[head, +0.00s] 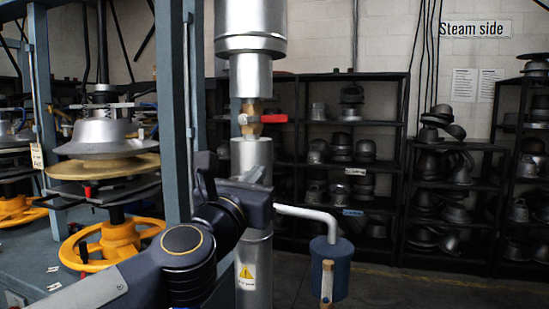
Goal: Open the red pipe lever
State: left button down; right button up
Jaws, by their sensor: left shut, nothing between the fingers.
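The red pipe lever (274,118) sits on a brass valve (251,130) in the upright silver pipe, in the upper middle of the head view. The lever lies level, its red handle pointing right, across the pipe. My left gripper (254,174) is below the valve, in front of the lower silver pipe section, and apart from the lever. It is shut and empty. Its fingers are small and partly hidden behind my own wrist. My right gripper is not in view.
The hat press (105,150) with yellow handwheels stands at left, its blue-grey post (174,110) close beside the pipe. A white side pipe leads to a blue canister (330,268) at lower right. Black shelves (352,222) of metal hat blocks line the back wall.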

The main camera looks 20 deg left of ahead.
aim_at(267, 119)
pick_arm(q)
jog(key=w+r+n+p, duration=0.1)
jog(key=w+r+p, duration=0.4)
jog(key=w, duration=0.5)
jog(key=shift+r, duration=0.75)
